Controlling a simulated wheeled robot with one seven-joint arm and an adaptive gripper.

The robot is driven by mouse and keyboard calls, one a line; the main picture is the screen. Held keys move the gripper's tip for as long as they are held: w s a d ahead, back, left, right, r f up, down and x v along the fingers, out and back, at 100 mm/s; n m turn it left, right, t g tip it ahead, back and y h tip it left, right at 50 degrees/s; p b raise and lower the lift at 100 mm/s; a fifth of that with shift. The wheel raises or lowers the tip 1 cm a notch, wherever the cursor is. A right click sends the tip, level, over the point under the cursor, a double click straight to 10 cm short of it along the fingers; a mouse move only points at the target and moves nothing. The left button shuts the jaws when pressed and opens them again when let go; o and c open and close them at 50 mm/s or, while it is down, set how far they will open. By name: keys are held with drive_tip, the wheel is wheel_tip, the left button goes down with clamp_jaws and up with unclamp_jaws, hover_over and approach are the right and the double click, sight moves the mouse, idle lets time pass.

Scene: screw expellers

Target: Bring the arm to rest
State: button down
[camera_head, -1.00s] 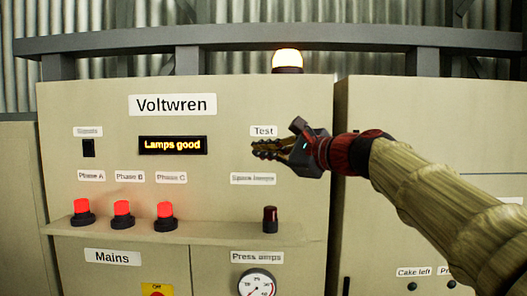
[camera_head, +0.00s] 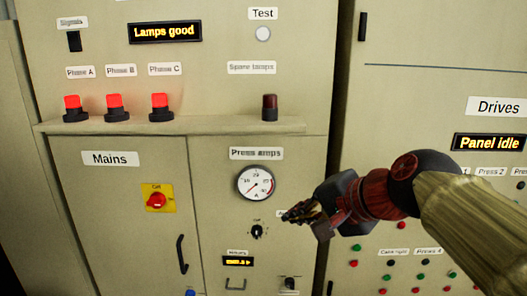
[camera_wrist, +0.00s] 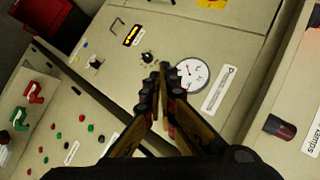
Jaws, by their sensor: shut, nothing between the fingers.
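My gripper (camera_head: 300,213) is in front of the beige cabinet, at the right of the lower door with the press amps gauge (camera_head: 256,183). Its fingers are shut with nothing between them and point left in the head view. In the wrist view the fingertips (camera_wrist: 163,75) meet beside the white gauge (camera_wrist: 190,74). My arm comes in from the lower right, covered in a tan sleeve. I cannot tell from these views how far the fingertips are from the panel.
The display (camera_head: 165,31) reads "Lamps good". Three red lamps (camera_head: 116,107) glow on a ledge, with a dark spare lamp (camera_head: 269,107) at its right. The Drives panel (camera_head: 440,95) stands at right.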

drive_tip(key=s+d+f+n+g+h+b, duration=0.1)
drive_tip(key=s+d+f+n+h+b, duration=0.1)
drive_tip(key=s+f, duration=0.4)
drive_tip(key=s+d+f+n+g+h+b, duration=0.1)
drive_tip(key=s+d+f+b, duration=0.4)
drive_tip(key=f, duration=1.2)
drive_tip(key=s+d+f+n+g+h+b, duration=0.1)
drive_tip(key=s+d+f+n+h+b, duration=0.2)
drive_tip(key=s+f, duration=0.5)
wheel_tip(320, 180, down, 3)
drive_tip(key=d+n+b, duration=0.1)
drive_tip(key=d+n, duration=0.1)
drive_tip(key=shift+f+n, duration=0.15)
drive_tip(key=shift+n, duration=0.15)
drive_tip(key=shift+d, duration=0.1)
